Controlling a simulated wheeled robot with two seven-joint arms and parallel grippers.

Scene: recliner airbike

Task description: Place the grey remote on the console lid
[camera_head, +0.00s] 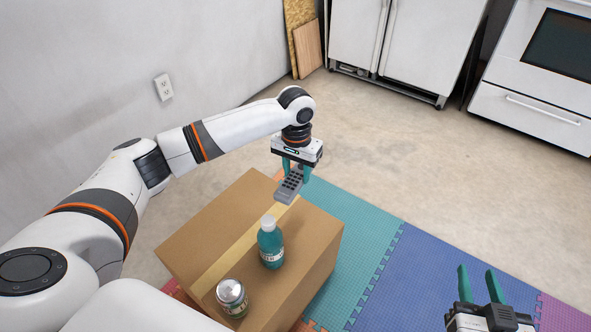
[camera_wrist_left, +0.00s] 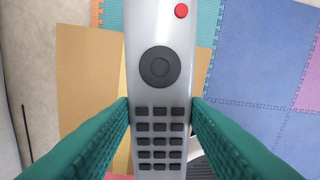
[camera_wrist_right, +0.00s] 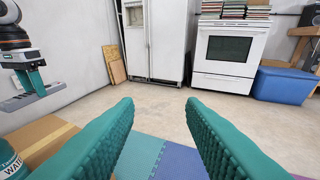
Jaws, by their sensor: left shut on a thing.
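The grey remote (camera_head: 288,188) is held by my left gripper (camera_head: 295,172) above the cardboard box. In the left wrist view the remote (camera_wrist_left: 160,92) lies between both teal fingers, its dark keys and red button facing the camera. The remote (camera_wrist_right: 28,98) also shows in the right wrist view, held clear of the box. My right gripper (camera_head: 478,274) is open and empty over the floor mat at the lower right; its fingers are wide apart in the right wrist view (camera_wrist_right: 160,104). I cannot make out a console lid in any view.
A cardboard box (camera_head: 218,226) bears a teal bottle (camera_head: 270,245) and a metal-lidded jar (camera_head: 232,297). Coloured foam mats (camera_head: 395,275) lie beside it. A white fridge (camera_head: 425,45), an oven (camera_head: 540,75) and a blue bin (camera_wrist_right: 283,85) stand behind. The floor between is clear.

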